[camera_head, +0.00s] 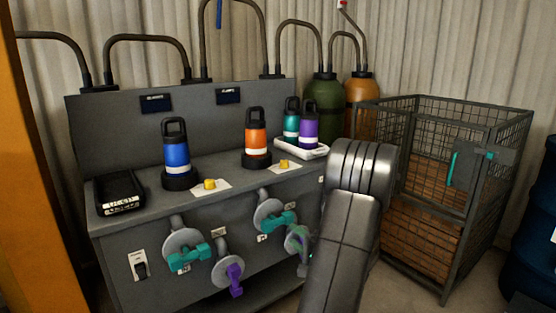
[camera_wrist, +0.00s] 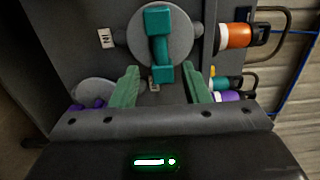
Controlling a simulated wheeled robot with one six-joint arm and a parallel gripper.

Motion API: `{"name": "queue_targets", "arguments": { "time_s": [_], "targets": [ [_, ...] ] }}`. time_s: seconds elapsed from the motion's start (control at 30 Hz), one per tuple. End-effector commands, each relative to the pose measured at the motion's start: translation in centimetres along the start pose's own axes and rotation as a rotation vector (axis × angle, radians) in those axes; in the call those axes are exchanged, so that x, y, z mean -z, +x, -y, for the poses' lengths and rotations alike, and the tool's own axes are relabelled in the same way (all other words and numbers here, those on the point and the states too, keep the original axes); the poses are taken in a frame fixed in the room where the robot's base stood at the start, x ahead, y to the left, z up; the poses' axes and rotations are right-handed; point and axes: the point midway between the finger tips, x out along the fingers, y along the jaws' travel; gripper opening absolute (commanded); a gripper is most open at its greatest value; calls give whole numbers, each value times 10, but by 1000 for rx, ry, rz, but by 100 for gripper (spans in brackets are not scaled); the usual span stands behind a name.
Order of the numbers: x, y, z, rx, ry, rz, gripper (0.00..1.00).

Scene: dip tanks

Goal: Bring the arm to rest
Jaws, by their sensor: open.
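My arm (camera_head: 345,220) reaches up from the bottom of the head view, its rounded grey joint in front of the bench's right end. My gripper (camera_wrist: 161,80) shows in the wrist view with its two green fingers apart and nothing held between them. A teal valve handle (camera_wrist: 158,40) on a round grey disc lies just ahead of the fingertips, in line with the gap; I cannot tell the distance. In the head view my arm hides most of the gripper.
The grey bench (camera_head: 120,235) carries a blue bottle (camera_head: 176,155), an orange bottle (camera_head: 257,138), a white tray (camera_head: 301,149) with teal and purple bottles, and a black device (camera_head: 119,193). Several handles stick out of its front. A wire cage (camera_head: 440,190) stands right; floor shows between.

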Motion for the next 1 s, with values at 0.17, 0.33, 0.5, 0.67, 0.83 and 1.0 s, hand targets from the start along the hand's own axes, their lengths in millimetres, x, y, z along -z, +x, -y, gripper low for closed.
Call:
{"name": "queue_targets", "arguments": {
  "time_s": [0.17, 0.33, 0.5, 0.67, 0.83, 1.0],
  "targets": [
    [1, -33, 1, -1, 1, -4, 42],
    [-1, -20, -1, 0, -2, 5, 42],
    [-1, 12, -1, 1, -2, 5, 42],
    [-1, 44, -2, 0, -1, 5, 42],
    [-1, 78, -2, 0, -2, 5, 42],
    [-1, 99, 1, -1, -40, 1, 42]
  ]
}}
